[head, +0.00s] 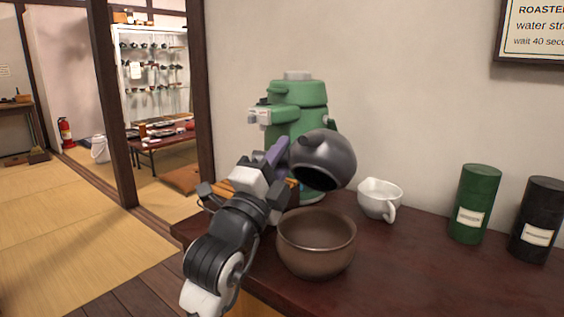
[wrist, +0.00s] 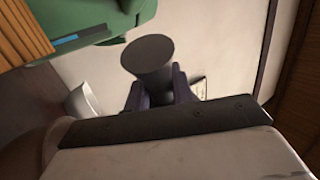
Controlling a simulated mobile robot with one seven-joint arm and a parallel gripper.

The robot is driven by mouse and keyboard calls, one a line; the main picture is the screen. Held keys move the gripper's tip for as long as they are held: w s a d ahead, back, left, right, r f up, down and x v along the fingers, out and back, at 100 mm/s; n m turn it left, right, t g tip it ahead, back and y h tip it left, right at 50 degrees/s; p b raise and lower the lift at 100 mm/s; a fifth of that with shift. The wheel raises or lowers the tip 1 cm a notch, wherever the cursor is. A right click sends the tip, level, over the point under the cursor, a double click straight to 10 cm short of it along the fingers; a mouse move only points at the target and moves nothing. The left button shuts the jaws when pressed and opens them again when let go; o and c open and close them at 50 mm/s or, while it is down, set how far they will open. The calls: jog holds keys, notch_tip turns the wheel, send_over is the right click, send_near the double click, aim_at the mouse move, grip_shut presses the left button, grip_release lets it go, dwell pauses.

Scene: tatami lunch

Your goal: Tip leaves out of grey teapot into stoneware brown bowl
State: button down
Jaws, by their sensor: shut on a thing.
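The grey teapot (head: 328,152) is in the air in the head view, tipped well over with its dark open mouth facing down. My gripper (head: 277,156) is shut on the teapot's side handle, at the left of the pot. In the wrist view, the purple fingers (wrist: 160,90) close around this handle (wrist: 148,54), whose round end shows. The stoneware brown bowl (head: 316,245) stands upright on the dark counter, below the teapot's mouth with a gap between. No leaves can be made out; the bowl's bottom is hidden.
A green dispenser (head: 298,100) stands behind the teapot. A white pitcher (head: 379,198) is right of the bowl. A green canister (head: 474,203) and a black canister (head: 538,220) stand farther right. The dark counter (head: 430,270) is clear at the front right.

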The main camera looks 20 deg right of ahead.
jog(key=shift+f+b, duration=0.4)
jog(key=shift+f, duration=0.35)
jog(key=shift+r+p, duration=0.45)
jog(key=shift+r, duration=0.25)
jog(key=shift+w+f+b, duration=0.1)
jog(key=shift+f+b, duration=0.6)
jog(key=shift+b, duration=0.2)
jog(key=shift+r, duration=0.15)
jog(key=shift+a, duration=0.1)
